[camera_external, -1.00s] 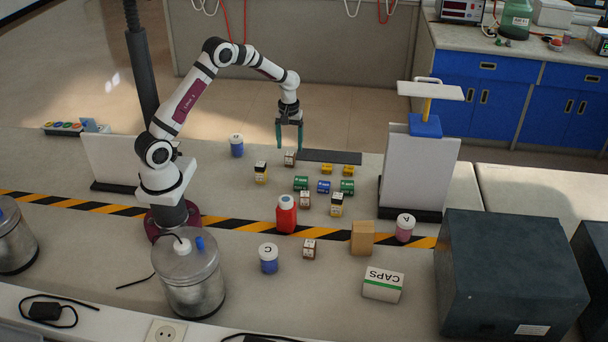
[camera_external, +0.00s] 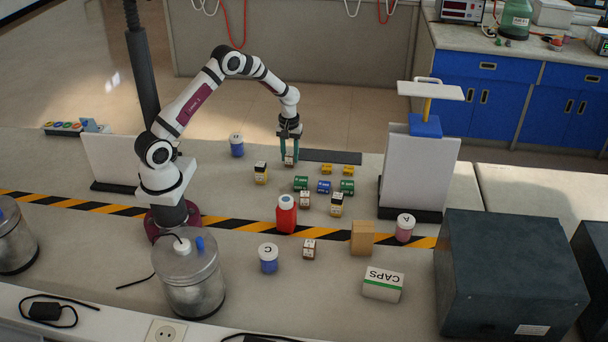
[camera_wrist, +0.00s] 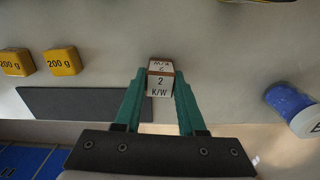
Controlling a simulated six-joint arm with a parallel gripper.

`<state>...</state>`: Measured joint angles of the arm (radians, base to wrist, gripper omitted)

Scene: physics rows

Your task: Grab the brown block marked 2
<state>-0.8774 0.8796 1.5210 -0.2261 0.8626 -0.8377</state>
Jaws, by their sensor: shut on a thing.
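The brown block marked 2 (camera_wrist: 160,80) has a brown body with white labels; its near label reads "2 K/W" in the wrist view. It stands between the green fingers of my gripper (camera_wrist: 158,98), which are shut on it. In the external view my gripper (camera_external: 289,156) points down at the far part of the bench, with the block (camera_external: 289,161) low between its fingertips. Whether the block touches the bench is hard to tell.
A dark flat strip (camera_external: 332,157) lies just right of the block. A blue-and-white jar (camera_external: 237,146) stands to the left.

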